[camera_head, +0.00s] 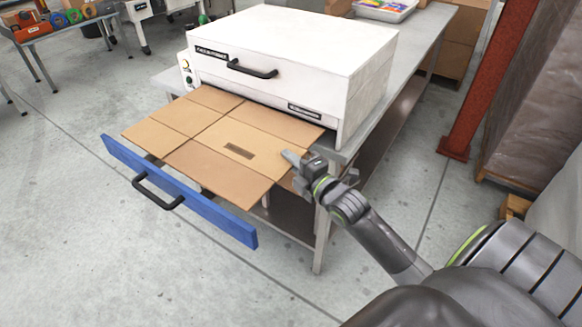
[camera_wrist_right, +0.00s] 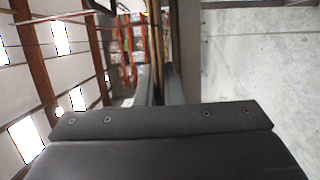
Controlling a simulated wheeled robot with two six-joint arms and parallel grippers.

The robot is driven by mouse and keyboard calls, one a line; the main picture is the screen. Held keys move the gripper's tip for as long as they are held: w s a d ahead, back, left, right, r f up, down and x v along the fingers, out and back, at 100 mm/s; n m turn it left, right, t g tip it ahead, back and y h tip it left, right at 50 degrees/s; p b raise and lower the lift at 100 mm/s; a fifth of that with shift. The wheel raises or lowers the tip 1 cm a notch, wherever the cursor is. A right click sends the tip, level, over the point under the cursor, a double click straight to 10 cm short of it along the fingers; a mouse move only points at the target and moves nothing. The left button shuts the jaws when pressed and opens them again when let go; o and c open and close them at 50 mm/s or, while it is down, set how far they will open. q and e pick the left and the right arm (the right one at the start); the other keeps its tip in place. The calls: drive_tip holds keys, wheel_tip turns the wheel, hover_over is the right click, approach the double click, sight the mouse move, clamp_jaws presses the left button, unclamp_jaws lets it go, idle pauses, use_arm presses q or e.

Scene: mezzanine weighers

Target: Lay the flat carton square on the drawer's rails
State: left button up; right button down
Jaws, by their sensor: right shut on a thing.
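The flat brown carton (camera_head: 195,155) lies unfolded, with a dark printed label near its middle. It extends from under the white machine (camera_head: 330,45) over the pulled-out drawer, whose blue front (camera_head: 178,190) has a black handle. The carton hides most of the drawer's rails; its left edge looks skewed to the blue front. My right gripper (camera_head: 292,160) is shut on the carton's right edge. In the right wrist view the carton shows edge-on (camera_wrist_right: 157,40) between the fingers. My left gripper is out of view.
The machine stands on a grey metal table (camera_head: 425,45) with a lower shelf. A tray (camera_head: 384,8) with colourful items sits at the back. A red-brown post (camera_head: 482,80) and a wrapped stack (camera_head: 535,100) stand to the right. Floor in front of the drawer is clear.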

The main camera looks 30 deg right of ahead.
wheel_tip(320, 180, down, 2)
drive_tip(key=shift+f, duration=0.1)
drive_tip(key=shift+b, duration=0.35)
drive_tip(key=c, duration=1.6)
unclamp_jaws()
drive_tip(key=shift+o, duration=0.2)
